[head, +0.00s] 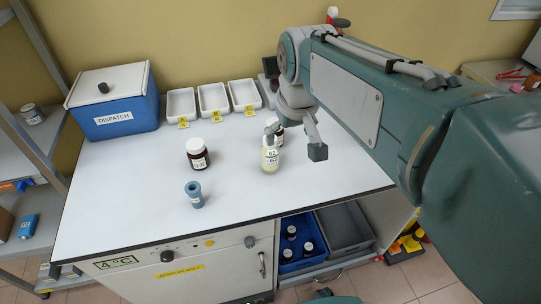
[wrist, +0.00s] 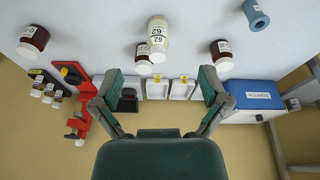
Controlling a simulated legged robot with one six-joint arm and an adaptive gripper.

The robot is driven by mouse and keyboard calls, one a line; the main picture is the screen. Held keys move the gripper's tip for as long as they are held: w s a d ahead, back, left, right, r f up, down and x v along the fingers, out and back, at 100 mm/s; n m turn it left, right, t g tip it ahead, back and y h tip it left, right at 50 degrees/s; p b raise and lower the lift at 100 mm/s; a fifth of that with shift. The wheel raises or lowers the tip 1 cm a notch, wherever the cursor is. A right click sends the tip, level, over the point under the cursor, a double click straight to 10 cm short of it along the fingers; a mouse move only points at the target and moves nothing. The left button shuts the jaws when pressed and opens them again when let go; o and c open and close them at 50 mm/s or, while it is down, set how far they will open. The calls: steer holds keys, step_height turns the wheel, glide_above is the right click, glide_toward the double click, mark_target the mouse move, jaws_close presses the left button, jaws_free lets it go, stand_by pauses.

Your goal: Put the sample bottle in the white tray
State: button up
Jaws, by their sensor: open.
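A pale yellow bottle labelled 62 (head: 269,160) stands upright on the white worktop; it also shows in the wrist view (wrist: 158,35). A brown bottle with a white cap (head: 197,154) stands to its left, and another brown bottle (head: 279,128) is partly hidden behind the pale one. I cannot tell for certain which is the sample bottle. Several white trays (head: 213,98) with yellow labels stand in a row at the back, and they show in the wrist view (wrist: 157,90). My gripper (head: 295,140) is open and empty above the worktop, close to the pale bottle in the picture.
A blue dispatch box (head: 115,105) stands at the back left. A small blue-grey cylinder (head: 194,195) stands nearer the front. A red device (wrist: 76,100) and several brown bottles (wrist: 48,92) show in the wrist view. The worktop's front left is clear. Below is an open drawer with bins (head: 345,232).

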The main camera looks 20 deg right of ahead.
steer(key=w+f+g, duration=0.2)
steer(key=w, duration=0.7)
steer(key=n+g, duration=0.1)
glide_above(270, 154)
steer(key=w, duration=0.2)
steer(key=f, duration=0.2)
steer(key=shift+w+d+f, duration=0.1)
steer(key=shift+w+f, duration=0.1)
steer(key=shift+f, duration=0.2)
steer(key=f, duration=1)
steer(key=shift+d+f, duration=0.2)
steer(key=shift+f, duration=0.2)
jaws_close()
